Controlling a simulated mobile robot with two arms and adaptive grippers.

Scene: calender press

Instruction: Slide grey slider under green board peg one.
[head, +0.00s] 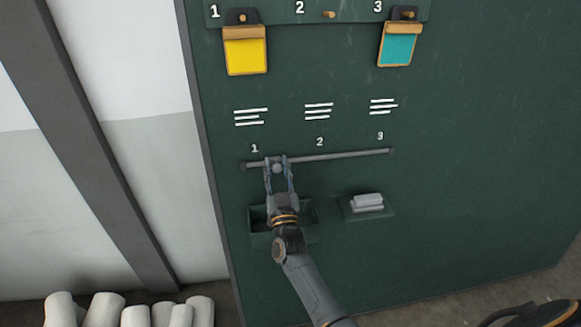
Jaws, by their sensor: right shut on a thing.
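The green board (450,120) fills the middle and right of the head view. The grey slider (277,168) is on the rail, a little right of the small 1 and left of the 2. My right gripper (277,164) is shut on the slider, its fingers partly covering it. My left gripper is not in view.
Peg two (328,14) is bare; peg three (408,14) holds a teal tag (398,49). Below the rail are a dark open tray (258,218), partly behind my gripper, and a ledge with a pale block (367,202). White rolls (105,310) stand at lower left.

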